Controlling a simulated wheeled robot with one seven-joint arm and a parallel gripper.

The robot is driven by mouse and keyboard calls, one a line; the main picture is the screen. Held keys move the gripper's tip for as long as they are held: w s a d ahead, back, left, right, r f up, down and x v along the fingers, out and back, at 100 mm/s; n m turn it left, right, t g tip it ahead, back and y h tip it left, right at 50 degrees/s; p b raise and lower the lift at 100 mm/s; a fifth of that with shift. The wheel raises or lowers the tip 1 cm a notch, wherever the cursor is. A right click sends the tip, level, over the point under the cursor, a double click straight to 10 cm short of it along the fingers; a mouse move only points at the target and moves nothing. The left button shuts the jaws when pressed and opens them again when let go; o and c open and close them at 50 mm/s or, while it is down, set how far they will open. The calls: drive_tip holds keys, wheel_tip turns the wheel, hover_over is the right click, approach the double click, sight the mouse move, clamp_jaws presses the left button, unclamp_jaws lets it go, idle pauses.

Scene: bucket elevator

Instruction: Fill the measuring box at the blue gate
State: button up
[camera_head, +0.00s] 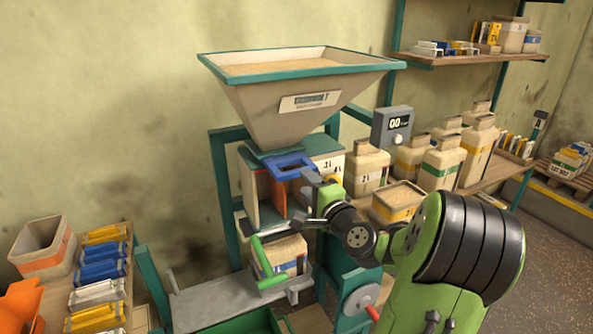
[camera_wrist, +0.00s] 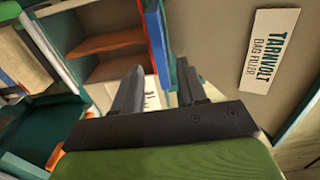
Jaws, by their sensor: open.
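The blue gate (camera_head: 288,163) is a blue frame under the tan hopper (camera_head: 290,95), above an open-fronted housing (camera_head: 252,195) with a red-brown panel. In the wrist view a blue upright part with a red edge (camera_wrist: 156,38) stands just beyond my fingers. My gripper (camera_wrist: 158,85) is open, with no object clearly held between its fingers. In the head view my wrist is in front of the housing's right side and hides part of it. A grain-filled box (camera_head: 283,255) with an orange stripe sits below, behind a green handle (camera_head: 262,258); I cannot tell if it is the measuring box.
Several tan containers (camera_head: 440,160) stand on the shelf at right. At left, a table holds an empty tan bin (camera_head: 42,246) and coloured packs (camera_head: 100,270). A grey platform (camera_head: 215,303) juts out below the machine.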

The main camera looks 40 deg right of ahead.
sight(297, 170)
drive_tip(key=x, duration=0.6)
drive_tip(key=shift+w+p, duration=0.15)
drive_tip(key=shift+p, duration=0.2)
clamp_jaws()
